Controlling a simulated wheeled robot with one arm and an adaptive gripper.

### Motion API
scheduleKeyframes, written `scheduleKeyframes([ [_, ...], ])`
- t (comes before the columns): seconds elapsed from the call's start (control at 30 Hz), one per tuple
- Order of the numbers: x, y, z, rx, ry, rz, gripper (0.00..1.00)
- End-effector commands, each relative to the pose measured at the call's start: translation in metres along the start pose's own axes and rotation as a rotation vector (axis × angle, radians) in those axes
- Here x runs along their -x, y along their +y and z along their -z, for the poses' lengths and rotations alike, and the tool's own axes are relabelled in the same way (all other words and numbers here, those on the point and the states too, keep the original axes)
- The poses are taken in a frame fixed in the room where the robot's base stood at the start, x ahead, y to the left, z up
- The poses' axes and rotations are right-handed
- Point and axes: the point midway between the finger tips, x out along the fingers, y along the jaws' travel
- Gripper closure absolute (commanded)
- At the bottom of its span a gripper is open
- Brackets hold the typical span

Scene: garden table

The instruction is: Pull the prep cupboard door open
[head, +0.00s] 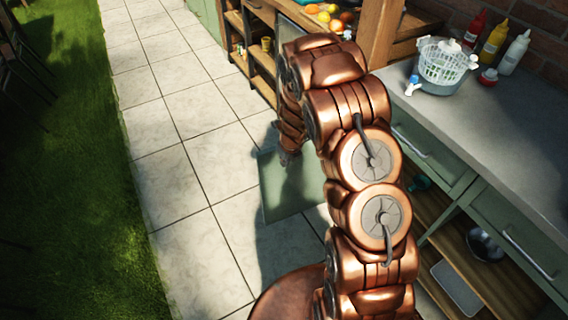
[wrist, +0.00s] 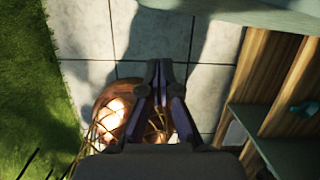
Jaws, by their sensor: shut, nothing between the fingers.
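The prep cupboard door (head: 278,203) is a pale green panel standing swung out over the paving in the head view, partly behind my arm. A pale green panel (wrist: 245,12), apparently the same door, crosses the top of the wrist view. My gripper (head: 288,157) is near the door's upper edge in the head view; contact cannot be told. In the wrist view my gripper (wrist: 158,64) is shut and empty, its tips over paving and apart in the picture from the panel. The door's handle is hidden. The open cupboard's wooden shelves (wrist: 268,85) show at the right.
The grey counter (head: 500,125) runs along the right, bearing a salad spinner (head: 442,66) and sauce bottles (head: 493,42). Drawers with bar handles (head: 527,255) and shelves lie below. Paving (head: 180,190) is clear on the left, with grass (head: 70,190) beyond.

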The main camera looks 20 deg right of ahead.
Motion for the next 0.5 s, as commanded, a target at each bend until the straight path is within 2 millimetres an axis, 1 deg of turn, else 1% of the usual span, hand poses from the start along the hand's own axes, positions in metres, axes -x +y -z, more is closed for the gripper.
scheduleKeyframes([
  [0.5, 0.056, 0.003, -0.001, 0.000, -0.002, 0.001, 1.00],
])
